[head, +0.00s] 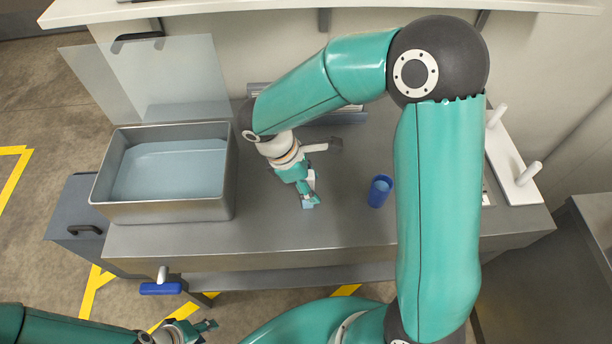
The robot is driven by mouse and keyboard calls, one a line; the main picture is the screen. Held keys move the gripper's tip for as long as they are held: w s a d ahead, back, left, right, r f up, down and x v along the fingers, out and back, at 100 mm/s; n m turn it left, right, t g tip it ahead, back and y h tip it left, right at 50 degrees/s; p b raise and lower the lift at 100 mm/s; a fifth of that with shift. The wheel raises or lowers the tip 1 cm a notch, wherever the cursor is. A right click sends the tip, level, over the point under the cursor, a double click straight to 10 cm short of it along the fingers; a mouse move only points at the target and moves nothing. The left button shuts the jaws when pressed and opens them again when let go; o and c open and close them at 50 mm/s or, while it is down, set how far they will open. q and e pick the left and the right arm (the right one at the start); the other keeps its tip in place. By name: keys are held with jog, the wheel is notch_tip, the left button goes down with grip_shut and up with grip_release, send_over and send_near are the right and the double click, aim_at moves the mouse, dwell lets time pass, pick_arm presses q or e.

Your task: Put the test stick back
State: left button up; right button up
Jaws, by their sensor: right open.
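My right gripper (307,198) points down over the middle of the grey steel bench, with its jaws open. A small white piece with a pale blue end (308,204) shows at its fingertips; I cannot tell whether it is the test stick or part of the gripper. A blue cup (380,191) stands upright on the bench, to the right of the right gripper and apart from it. No test stick can be clearly made out elsewhere. My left gripper (207,332) is low at the bottom left, in front of the bench, with its fingers apart and nothing visible between them.
A steel basin (166,211) of pale blue liquid stands at the bench's left, its clear lid (150,80) raised. A white rack with pegs (513,175) stands at the right. The front middle of the bench (270,232) is clear.

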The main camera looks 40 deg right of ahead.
jog(key=v, duration=1.2)
jog(key=shift+s+r, duration=0.1)
jog(key=shift+s, duration=0.05)
